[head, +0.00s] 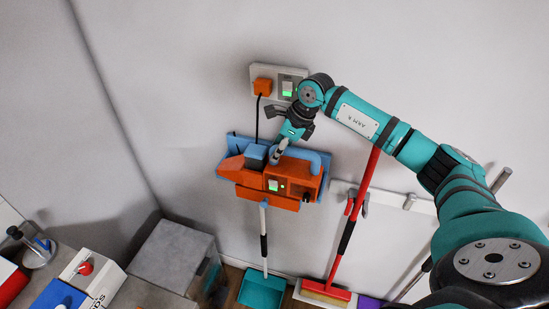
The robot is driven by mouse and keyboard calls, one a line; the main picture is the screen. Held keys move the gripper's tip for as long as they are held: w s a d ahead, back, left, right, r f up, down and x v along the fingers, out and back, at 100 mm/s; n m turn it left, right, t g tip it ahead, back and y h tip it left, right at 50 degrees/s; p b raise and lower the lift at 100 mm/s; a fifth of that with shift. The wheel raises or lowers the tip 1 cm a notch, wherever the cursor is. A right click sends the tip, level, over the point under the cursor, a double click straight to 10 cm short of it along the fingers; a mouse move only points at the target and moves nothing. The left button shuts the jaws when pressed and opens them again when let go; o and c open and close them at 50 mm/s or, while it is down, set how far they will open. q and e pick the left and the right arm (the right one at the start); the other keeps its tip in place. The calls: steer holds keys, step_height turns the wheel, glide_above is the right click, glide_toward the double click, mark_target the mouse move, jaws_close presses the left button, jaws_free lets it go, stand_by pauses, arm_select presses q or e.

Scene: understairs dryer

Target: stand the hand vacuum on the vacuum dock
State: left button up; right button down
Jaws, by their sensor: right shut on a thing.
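The hand vacuum (297,166), orange with blue parts, is upper middle in the head view, against the wall-mounted vacuum dock (266,197). The dock shows an orange front with a small green-lit panel and a blue plate behind. The two share colours and overlap, so I cannot tell where one ends or whether the vacuum is seated. My right gripper (279,152) comes down from above and is shut on the hand vacuum near its top middle. The gripper's fingers and the dock's upper face are partly hidden. My left gripper is not in view.
A wall socket with an orange plug (262,86) is above the dock, its black cable hanging down to it. A red broom (346,235) and a teal dustpan (261,288) stand below. A grey box (172,256) and a white box (92,276) are lower left.

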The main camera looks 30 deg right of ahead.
steer(key=w+d, duration=0.1)
steer(key=w+d+f+b, duration=0.1)
steer(key=w+d, duration=0.1)
steer(key=shift+w+d+f+b, duration=0.15)
steer(key=shift+d+f+b, duration=0.15)
steer(key=shift+b, duration=0.1)
steer(key=shift+f, duration=0.2)
stand_by(0.6)
steer(key=c, duration=1)
jaws_free()
steer(key=shift+s+f, duration=0.2)
steer(key=s+d+r, duration=0.1)
steer(key=s+d, duration=0.2)
steer(key=s+d+r, duration=0.2)
steer(key=s+d, duration=0.1)
steer(key=s, duration=0.1)
steer(key=s+d+r, duration=0.2)
steer(key=s+d, duration=0.1)
steer(key=shift+s, duration=0.2)
